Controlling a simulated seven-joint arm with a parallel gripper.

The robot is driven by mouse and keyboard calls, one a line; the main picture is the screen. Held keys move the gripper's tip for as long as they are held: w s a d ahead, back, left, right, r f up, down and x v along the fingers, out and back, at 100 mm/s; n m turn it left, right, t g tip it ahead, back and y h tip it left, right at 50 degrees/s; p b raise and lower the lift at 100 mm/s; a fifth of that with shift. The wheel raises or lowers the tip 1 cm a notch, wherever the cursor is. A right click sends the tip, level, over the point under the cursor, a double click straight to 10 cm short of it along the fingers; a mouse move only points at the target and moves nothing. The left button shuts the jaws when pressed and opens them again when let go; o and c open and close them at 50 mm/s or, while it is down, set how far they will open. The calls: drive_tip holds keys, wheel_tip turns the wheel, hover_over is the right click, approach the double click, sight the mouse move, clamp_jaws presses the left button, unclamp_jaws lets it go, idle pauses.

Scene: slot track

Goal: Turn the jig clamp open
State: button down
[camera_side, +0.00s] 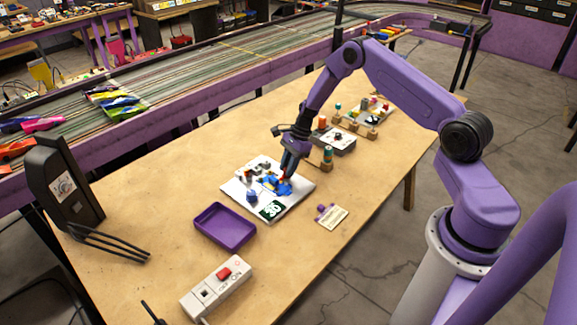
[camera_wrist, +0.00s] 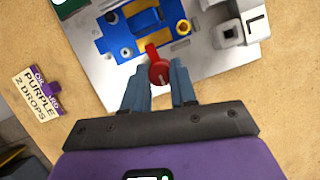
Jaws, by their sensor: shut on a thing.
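The jig is a white plate (camera_side: 296,202) on the wooden table, with a blue fixture (camera_wrist: 115,32) mounted on it; the blue part also shows in the side view (camera_side: 270,184). A red clamp lever (camera_wrist: 159,68) with a round hub stands at the near edge of the blue fixture in the wrist view. My gripper (camera_wrist: 161,84) is at the red clamp, with its two grey-blue fingers on either side of the hub, shut on it. In the side view my gripper (camera_side: 288,172) comes down onto the jig from above, and the fingers partly hide the clamp.
A purple tray (camera_side: 225,226) lies just in front of the jig, and a white switch box (camera_side: 216,287) stands nearer the front. A tag (camera_wrist: 38,92) reading "PURPLE 2 DROPS" lies beside the jig. A grey block (camera_side: 334,139) and small bottles stand behind my gripper.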

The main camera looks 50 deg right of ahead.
drive_tip(key=n+g, duration=0.1)
drive_tip(key=n, duration=0.3)
drive_tip(key=shift+w+n+g, duration=0.15)
drive_tip(key=shift+n+g, duration=0.15)
drive_tip(key=shift+g, duration=0.1)
drive_tip(key=n+g, duration=0.1)
drive_tip(key=n, duration=0.3)
drive_tip(key=shift+w+a+g+h, duration=0.1)
drive_tip(key=shift+g+h, duration=0.2)
drive_tip(key=shift+g, duration=0.1)
drive_tip(key=n+g+h, duration=0.1)
drive_tip(key=n, duration=0.4)
drive_tip(key=shift+w+a+n+g+h, duration=0.1)
drive_tip(key=shift+n+g+h, duration=0.5)
drive_tip(key=shift+n, duration=1.2)
drive_tip(key=c, duration=0.9)
unclamp_jaws()
drive_tip(key=shift+r+t+h, duration=0.1)
drive_tip(key=shift+t+h, duration=0.2)
